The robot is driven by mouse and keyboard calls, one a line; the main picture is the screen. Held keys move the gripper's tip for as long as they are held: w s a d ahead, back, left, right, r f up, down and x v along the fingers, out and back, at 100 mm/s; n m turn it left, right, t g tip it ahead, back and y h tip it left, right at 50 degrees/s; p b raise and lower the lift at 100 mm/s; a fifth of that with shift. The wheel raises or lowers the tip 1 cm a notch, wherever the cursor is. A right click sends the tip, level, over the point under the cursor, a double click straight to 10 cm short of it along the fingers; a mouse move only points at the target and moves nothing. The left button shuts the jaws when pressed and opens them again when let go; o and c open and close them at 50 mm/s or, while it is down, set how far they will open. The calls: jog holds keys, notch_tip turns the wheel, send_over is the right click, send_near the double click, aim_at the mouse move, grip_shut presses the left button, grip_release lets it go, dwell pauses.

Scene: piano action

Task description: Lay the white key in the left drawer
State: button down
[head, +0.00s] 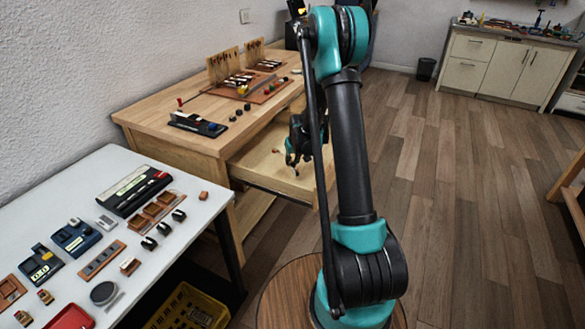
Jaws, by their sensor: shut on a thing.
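My gripper (293,165) is low over the open drawer (256,166) of the wooden desk, fingers pointing down. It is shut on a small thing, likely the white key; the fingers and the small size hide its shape. I cannot tell whether it touches the drawer floor. The pulled-out drawer is pale wood and mostly bare, with a tiny reddish thing (276,150) inside. My arm covers the drawer's right end.
The wooden desk (150,115) carries a piano action model (240,80), a dark tool block (197,124) and several small knobs. The white table (125,165) at the left holds trays, boxes and small parts. A yellow crate (187,308) stands below.

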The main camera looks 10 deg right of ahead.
aim_at(293, 165)
jog(key=shift+f, duration=1.65)
jog(key=c, duration=1.4)
grip_release()
jog(key=shift+f, duration=0.1)
jog(key=shift+c, duration=0.2)
jog(key=v, duration=1.2)
jog(key=shift+s, duration=0.1)
jog(key=s+d+r+m, duration=0.1)
jog(key=s+r, duration=0.1)
jog(key=s, duration=1.4)
jog(key=s+d+r, duration=0.1)
jog(key=s+r, duration=0.1)
jog(key=s, duration=1.4)
jog(key=shift+s+m+h, duration=0.3)
jog(key=shift+s+m, duration=0.1)
